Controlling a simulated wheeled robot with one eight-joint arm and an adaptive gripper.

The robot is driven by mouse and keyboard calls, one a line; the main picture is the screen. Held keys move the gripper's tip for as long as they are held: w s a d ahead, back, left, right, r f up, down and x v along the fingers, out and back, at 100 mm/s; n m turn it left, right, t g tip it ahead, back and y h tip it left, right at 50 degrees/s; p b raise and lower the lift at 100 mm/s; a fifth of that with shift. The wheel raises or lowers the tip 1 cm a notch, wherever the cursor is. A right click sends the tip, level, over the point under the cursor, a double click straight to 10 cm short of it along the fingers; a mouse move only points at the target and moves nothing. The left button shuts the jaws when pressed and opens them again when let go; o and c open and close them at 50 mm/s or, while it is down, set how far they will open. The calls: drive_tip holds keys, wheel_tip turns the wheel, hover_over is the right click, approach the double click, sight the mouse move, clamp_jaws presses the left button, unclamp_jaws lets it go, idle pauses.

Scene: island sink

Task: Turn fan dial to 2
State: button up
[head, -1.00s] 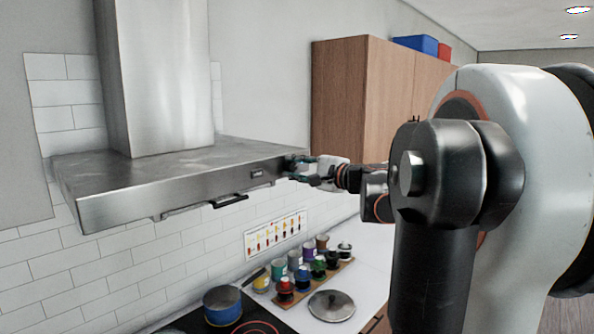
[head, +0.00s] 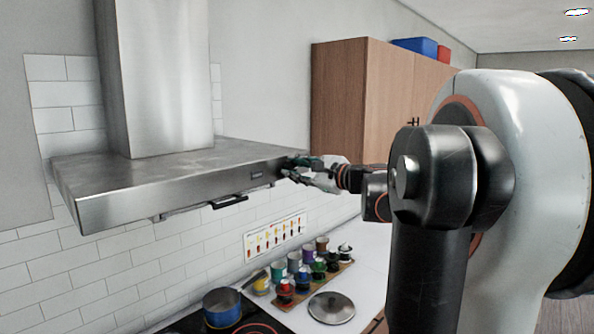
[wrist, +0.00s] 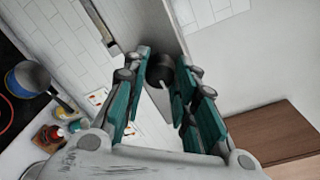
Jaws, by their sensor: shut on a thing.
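The fan dial (wrist: 158,68) is a dark round knob with a small pale mark, on the front edge of the steel range hood (head: 150,195). In the wrist view it sits between the fingertips of my gripper (wrist: 165,60), whose teal-padded fingers are closed on it from both sides. In the head view my gripper (head: 292,166) is at the right end of the hood's front, and its fingers hide the dial. I cannot read any numbers around the dial.
Below the hood are a blue pot (head: 222,307) on the black cooktop, several jars on a wooden rack, and a lid (head: 331,307). A wooden cabinet (head: 345,105) hangs behind my arm.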

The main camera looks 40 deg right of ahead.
drive_tip(key=o, duration=1.1)
drive_tip(key=shift+s+d+r, duration=0.1)
drive_tip(key=shift+s+d, duration=0.05)
drive_tip(key=shift+s, duration=1.75)
drive_tip(key=shift+s+d+r, duration=0.1)
drive_tip(key=shift+s, duration=1.75)
